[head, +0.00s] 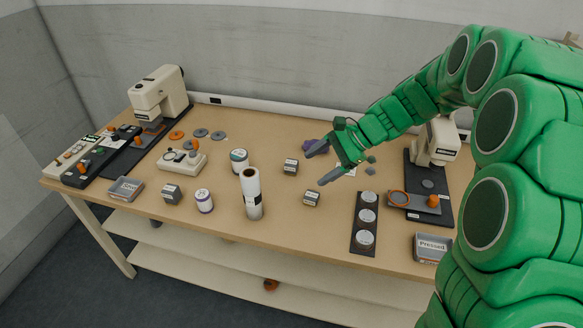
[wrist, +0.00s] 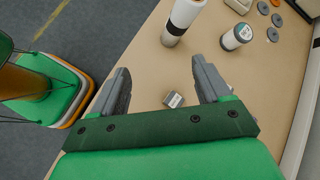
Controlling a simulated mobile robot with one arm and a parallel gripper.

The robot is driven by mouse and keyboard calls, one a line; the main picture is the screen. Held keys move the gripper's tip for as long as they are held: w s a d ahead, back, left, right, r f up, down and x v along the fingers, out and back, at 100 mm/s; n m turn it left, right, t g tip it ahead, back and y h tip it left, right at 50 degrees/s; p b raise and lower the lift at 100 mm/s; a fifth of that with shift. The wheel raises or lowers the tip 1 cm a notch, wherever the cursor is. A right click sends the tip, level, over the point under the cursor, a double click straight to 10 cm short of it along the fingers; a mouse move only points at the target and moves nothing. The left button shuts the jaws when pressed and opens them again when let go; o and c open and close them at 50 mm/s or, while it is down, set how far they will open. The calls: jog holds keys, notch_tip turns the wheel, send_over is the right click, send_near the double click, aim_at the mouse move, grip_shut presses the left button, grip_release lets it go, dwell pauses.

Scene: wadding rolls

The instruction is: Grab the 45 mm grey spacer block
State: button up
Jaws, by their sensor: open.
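Small grey spacer blocks with white labels stand on the table in the head view: one at the front centre (head: 312,198), one behind it (head: 291,167) and one at the left (head: 172,193). Their labels are too small to read, so I cannot tell which is 45 mm. My gripper (head: 315,169) is open and empty, above the table just right of the two central blocks. In the wrist view, my gripper's fingers (wrist: 160,65) are spread, and one grey block (wrist: 173,99) shows between them, lower down on the table. It looks like the front centre one.
A tall white roll (head: 251,193) stands left of the blocks, with a white jar (head: 239,160) behind it and another jar (head: 204,201) to its left. A dark tray (head: 354,242) with several round discs lies at the right. A grey box labelled "Pressed" (head: 432,247) sits at the front right.

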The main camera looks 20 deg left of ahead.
jog(key=w+a+f+m+t+y, duration=0.1)
jog(key=w+a+f+m, duration=0.1)
jog(key=w+f, duration=0.25)
jog(key=w+a+f+m+y, duration=0.1)
jog(key=w+a+f+m, duration=0.15)
jog(key=w, duration=0.35)
jog(key=m+t+y, duration=0.2)
jog(key=m, duration=0.2)
send_near(287, 165)
jog(key=w+a+f, duration=0.2)
jog(key=f, duration=0.1)
jog(key=shift+w+a, duration=0.25)
jog(key=shift+w, duration=0.05)
jog(key=shift+x, duration=1.4)
jog(key=shift+s+x, duration=0.2)
jog(key=shift+x, duration=1.05)
jog(key=shift+s+x, duration=0.15)
jog(key=shift+x, duration=1.1)
jog(key=shift+r, duration=0.1)
jog(key=c, duration=1.1)
